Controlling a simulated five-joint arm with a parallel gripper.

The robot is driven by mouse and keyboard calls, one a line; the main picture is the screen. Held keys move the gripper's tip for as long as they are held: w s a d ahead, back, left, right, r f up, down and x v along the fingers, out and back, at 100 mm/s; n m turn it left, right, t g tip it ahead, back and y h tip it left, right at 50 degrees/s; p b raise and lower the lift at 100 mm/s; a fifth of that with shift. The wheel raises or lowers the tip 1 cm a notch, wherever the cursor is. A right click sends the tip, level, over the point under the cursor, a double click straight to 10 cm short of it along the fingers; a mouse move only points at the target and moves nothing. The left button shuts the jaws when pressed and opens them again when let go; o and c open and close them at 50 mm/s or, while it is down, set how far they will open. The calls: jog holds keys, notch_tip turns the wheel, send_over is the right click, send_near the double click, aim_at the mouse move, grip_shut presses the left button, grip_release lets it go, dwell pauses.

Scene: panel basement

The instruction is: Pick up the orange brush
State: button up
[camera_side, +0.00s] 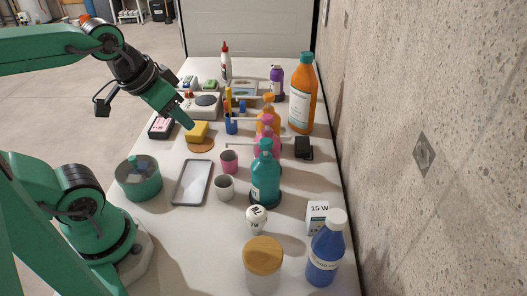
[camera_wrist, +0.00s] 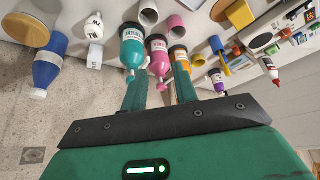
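I cannot clearly make out an orange brush. A blue cup (camera_side: 231,126) at mid-table holds several thin upright items, yellow, orange and blue; one could be the brush, but they are too small to tell. The cup also shows in the wrist view (camera_wrist: 224,68), with a yellow item most visible. My gripper (camera_side: 187,122) is in the air left of the cup in the side view, near the yellow block. In the wrist view my gripper (camera_wrist: 158,80) has its two fingers apart, with nothing between them; bottles show beyond.
Teal (camera_side: 265,182) and pink (camera_side: 267,150) pump bottles and a tall orange bottle (camera_side: 302,95) stand right of the cup. A grey tray (camera_side: 192,183) and teal pot (camera_side: 139,179) are nearer. A concrete wall borders the right.

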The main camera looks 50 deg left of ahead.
jog(key=w+a+r+n+g, duration=0.25)
jog(key=w+a, duration=0.25)
jog(key=w, duration=0.6)
jog(key=n+g, duration=0.3)
jog(key=n, duration=0.3)
send_over(226, 101)
notch_tip(226, 101, down, 18)
jog(key=shift+d+f, duration=0.15)
jog(key=shift+f, duration=0.05)
jog(key=shift+a+f, duration=0.2)
jog(key=shift+f, duration=0.1)
jog(key=shift+f, duration=0.1)
jog(key=shift+f, duration=1.2)
jog(key=shift+f, duration=0.1)
